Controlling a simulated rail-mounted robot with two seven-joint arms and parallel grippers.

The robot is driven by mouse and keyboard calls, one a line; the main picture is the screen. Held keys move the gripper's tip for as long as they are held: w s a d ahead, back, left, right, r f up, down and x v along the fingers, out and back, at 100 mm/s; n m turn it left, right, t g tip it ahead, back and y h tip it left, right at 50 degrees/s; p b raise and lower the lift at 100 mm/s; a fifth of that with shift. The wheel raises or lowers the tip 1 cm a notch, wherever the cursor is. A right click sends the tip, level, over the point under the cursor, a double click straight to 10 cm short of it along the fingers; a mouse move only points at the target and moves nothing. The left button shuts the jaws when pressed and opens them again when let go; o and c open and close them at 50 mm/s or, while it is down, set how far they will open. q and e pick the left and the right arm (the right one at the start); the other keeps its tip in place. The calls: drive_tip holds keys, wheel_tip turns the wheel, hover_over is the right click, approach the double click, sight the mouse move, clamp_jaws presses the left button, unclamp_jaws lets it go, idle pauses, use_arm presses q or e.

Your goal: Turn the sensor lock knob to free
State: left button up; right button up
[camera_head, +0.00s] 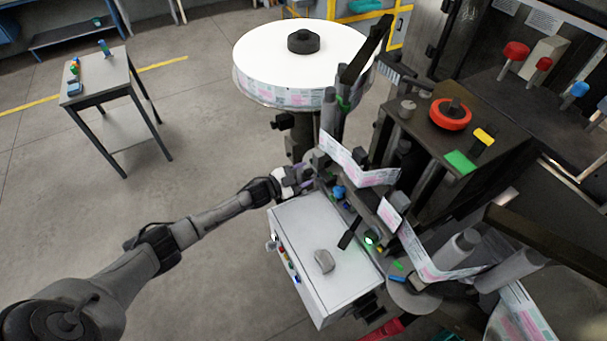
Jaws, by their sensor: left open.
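The reel labeller fills the middle and right of the head view. A small blue knob (338,192) sits by the label web, just above the white cabinet's far edge; I cannot tell whether it is the sensor lock knob, and its setting is too small to read. My left gripper (308,183) is open beside the machine, just left of the blue knob and with a small gap in the picture. The machine parts around its fingertips are crowded, so contact cannot be told. My right gripper is out of view.
The white cabinet (305,225) has a grey handle-like piece (324,261) on top and coloured buttons on its left side. A large white reel (300,62) stands behind. The printed label web (350,160) runs close to my gripper. A small table (110,75) stands far left; the floor between is clear.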

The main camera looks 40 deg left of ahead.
use_arm(q)
drive_tip(key=v, duration=1.3)
drive_tip(key=shift+s+b, duration=0.4)
drive_tip(key=shift+b, duration=0.05)
drive_tip(key=shift+a, duration=0.15)
